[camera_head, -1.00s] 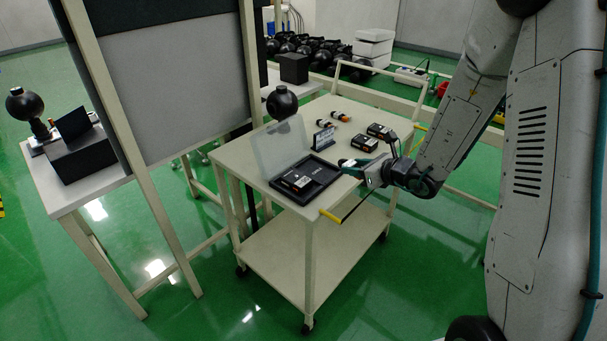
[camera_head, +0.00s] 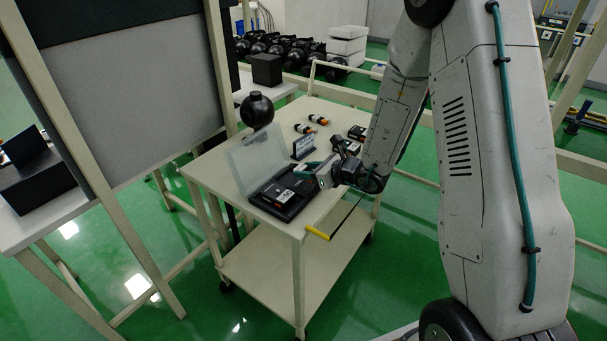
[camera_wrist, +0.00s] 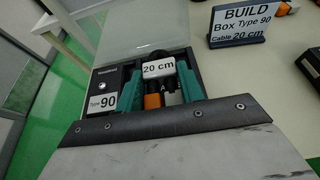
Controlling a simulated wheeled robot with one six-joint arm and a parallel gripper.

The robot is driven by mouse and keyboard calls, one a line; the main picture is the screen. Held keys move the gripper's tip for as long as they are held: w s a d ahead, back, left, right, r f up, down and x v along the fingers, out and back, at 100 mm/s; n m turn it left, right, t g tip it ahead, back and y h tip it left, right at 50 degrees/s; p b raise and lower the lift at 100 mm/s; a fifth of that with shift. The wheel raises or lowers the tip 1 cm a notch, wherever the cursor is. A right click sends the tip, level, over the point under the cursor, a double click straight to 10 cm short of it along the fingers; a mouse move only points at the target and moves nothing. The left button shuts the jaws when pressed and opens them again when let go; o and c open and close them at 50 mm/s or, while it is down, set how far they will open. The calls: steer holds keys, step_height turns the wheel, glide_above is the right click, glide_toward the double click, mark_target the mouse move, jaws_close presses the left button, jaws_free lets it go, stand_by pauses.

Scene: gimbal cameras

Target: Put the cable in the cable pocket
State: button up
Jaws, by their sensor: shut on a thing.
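The open black box (camera_head: 262,200) sits on the cart, its clear lid (camera_head: 250,165) raised at the back. A black unit labelled "Type 90" (camera_wrist: 103,101) lies in its left compartment. My gripper (camera_head: 308,172) reaches over the box from the right. In the wrist view its teal fingers (camera_wrist: 158,88) are shut on the cable (camera_wrist: 152,101), which has a white "20 cm" label and an orange part. The cable is at the box's right compartment; I cannot tell whether it touches the bottom. The fingers hide part of this compartment, the cable pocket.
A sign (camera_head: 303,147) reading "BUILD Box Type 90 Cable 20 cm" stands behind the box. Two orange-tipped cylinders (camera_head: 311,124) and a black unit (camera_head: 357,132) lie farther back on the cart top (camera_head: 215,165). A yellow handle (camera_head: 317,233) sticks out in front.

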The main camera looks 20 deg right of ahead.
mark_target(304, 184)
steer(key=shift+w+a+f, duration=0.1)
steer(key=shift+w+f, duration=0.35)
steer(key=shift+w, duration=0.3)
steer(key=f, duration=0.2)
steer(key=shift+s+a+f, duration=0.1)
steer(key=shift+a+f, duration=0.25)
steer(key=shift+f, duration=0.05)
steer(key=shift+d, duration=0.2)
steer(key=shift+f, duration=0.1)
steer(key=o, duration=0.7)
steer(key=shift+a, duration=0.1)
